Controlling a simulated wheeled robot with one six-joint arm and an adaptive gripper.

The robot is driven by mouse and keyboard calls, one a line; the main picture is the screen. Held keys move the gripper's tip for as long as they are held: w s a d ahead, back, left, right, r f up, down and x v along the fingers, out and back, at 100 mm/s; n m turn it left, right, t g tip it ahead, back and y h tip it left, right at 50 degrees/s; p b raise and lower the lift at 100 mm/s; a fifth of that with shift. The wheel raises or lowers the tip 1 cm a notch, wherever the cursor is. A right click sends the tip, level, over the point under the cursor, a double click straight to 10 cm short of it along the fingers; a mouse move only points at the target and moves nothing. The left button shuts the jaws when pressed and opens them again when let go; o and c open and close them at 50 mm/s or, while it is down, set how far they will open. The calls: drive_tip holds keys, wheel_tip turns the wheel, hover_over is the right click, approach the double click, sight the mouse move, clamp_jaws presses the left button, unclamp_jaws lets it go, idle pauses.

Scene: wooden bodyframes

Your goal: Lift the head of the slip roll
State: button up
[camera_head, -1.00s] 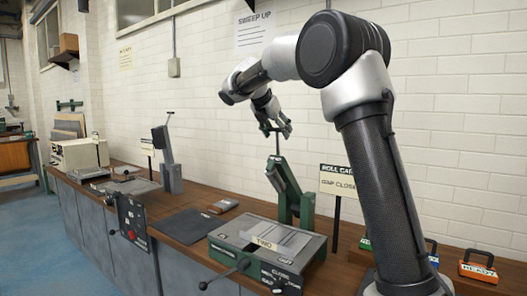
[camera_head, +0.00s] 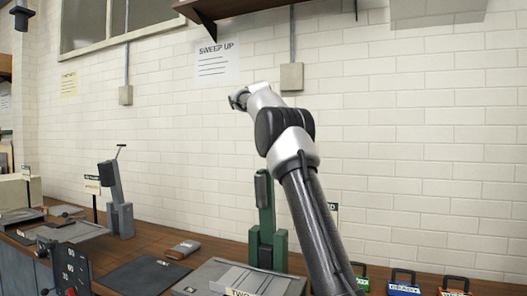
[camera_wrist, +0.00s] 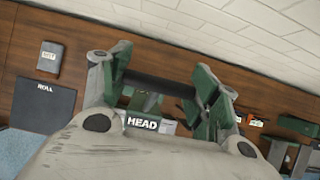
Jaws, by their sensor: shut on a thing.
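My gripper (camera_wrist: 160,86) is shut on a dark horizontal bar (camera_wrist: 155,84) in the wrist view, with a green finger at each end of it. A "HEAD" label (camera_wrist: 143,123) shows just below the bar, so it appears to be the slip roll head's handle. In the head view the slip roll's green upright (camera_head: 266,215) stands on the bench, with a dark-faced green part (camera_head: 262,189) on it, nearly vertical. The bar is not clear there either.
The wooden bench (camera_head: 140,247) runs along a white brick wall. A grey machine (camera_head: 117,200) stands to the left. A dark mat (camera_head: 148,274) and a small box (camera_head: 183,249) lie between. Several coloured labelled items (camera_head: 404,282) stand at right. A shelf (camera_head: 245,8) hangs above.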

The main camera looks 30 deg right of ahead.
drive_tip(key=shift+w+d+r, duration=0.1)
drive_tip(key=shift+d+r, duration=0.05)
drive_tip(key=o, duration=1.5)
drive_tip(key=shift+d, duration=0.1)
drive_tip(key=shift+c, duration=0.2)
drive_tip(key=v, duration=0.7)
drive_tip(key=shift+a+r, duration=0.1)
drive_tip(key=shift+a, duration=0.1)
